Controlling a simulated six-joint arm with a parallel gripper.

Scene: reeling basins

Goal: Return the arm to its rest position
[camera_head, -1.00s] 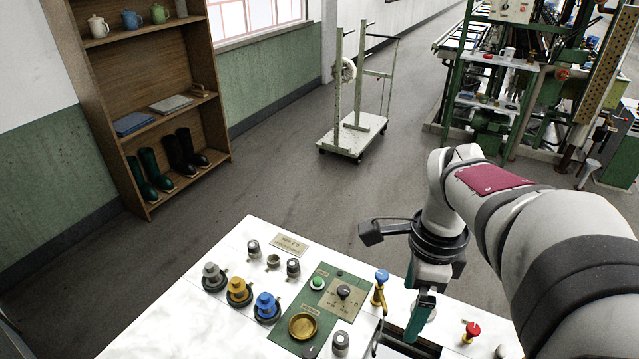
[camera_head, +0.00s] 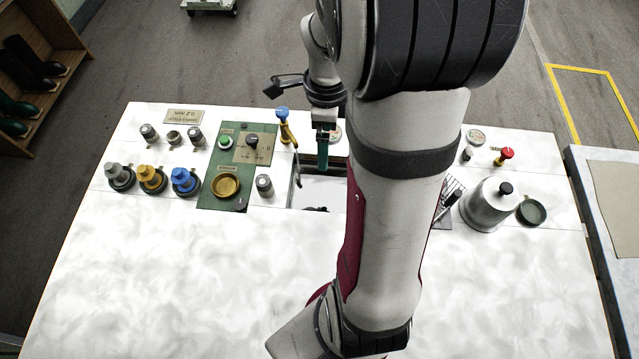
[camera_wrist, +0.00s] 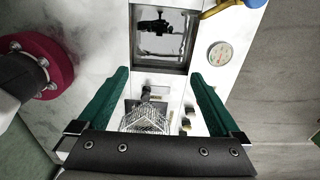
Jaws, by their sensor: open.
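My gripper (camera_head: 322,146) is above the far side of the white worktop (camera_head: 200,280), over the rectangular basin opening. In the wrist view its two green fingers (camera_wrist: 158,95) are spread wide apart, with nothing held between them. Below them, that view shows the basin (camera_wrist: 160,40) and a wire-mesh item (camera_wrist: 148,117). My arm reaches across the middle of the head view and hides part of the worktop and basin.
Grey, yellow and blue valve knobs (camera_head: 152,179) stand at left beside a green control panel (camera_head: 226,165). A blue-topped brass tap (camera_head: 286,127) stands close to my gripper. A metal pot (camera_head: 488,206) and a red knob (camera_head: 505,156) are at right. The front worktop is clear.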

